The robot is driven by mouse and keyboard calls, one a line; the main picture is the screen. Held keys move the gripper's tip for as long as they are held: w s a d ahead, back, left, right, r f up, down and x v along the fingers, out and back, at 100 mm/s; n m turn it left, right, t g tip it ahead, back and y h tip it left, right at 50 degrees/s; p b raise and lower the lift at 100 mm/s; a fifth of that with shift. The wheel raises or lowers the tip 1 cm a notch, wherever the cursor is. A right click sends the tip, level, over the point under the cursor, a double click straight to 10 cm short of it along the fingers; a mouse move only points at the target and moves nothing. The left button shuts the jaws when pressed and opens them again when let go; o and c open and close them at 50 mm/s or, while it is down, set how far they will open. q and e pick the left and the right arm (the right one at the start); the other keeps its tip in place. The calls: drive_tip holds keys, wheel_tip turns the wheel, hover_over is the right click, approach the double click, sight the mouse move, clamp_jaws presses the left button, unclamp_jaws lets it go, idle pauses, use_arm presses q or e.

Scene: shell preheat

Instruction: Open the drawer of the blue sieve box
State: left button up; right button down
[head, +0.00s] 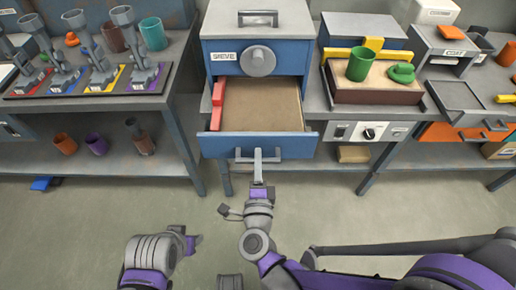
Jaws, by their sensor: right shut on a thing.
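The blue sieve box (224,75), labelled "SIEVE", stands at the back centre with a round grey knob (258,61) on its front. Its lower drawer (215,146) is pulled well out toward me, showing a tan bottom and a red block (217,104) along its left side. My right gripper (258,163) is shut on the drawer's handle (270,155) at the middle of the drawer front. The fingertips are small in this view. My left arm shows at the lower left; its gripper fingers are not clearly seen.
A left bench (185,60) holds grey clamp-like tools on coloured pads and several cups. A right bench holds a sand tray (375,95) with a green cup (361,64) on it, and an orange drawer (450,132). The floor (330,210) in front is clear.

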drive_tip(key=shift+s, duration=0.1)
drive_tip(key=c, duration=0.8)
unclamp_jaws()
drive_tip(key=shift+c, duration=0.2)
drive_tip(key=s, duration=1.1)
drive_tip(key=shift+w, duration=0.1)
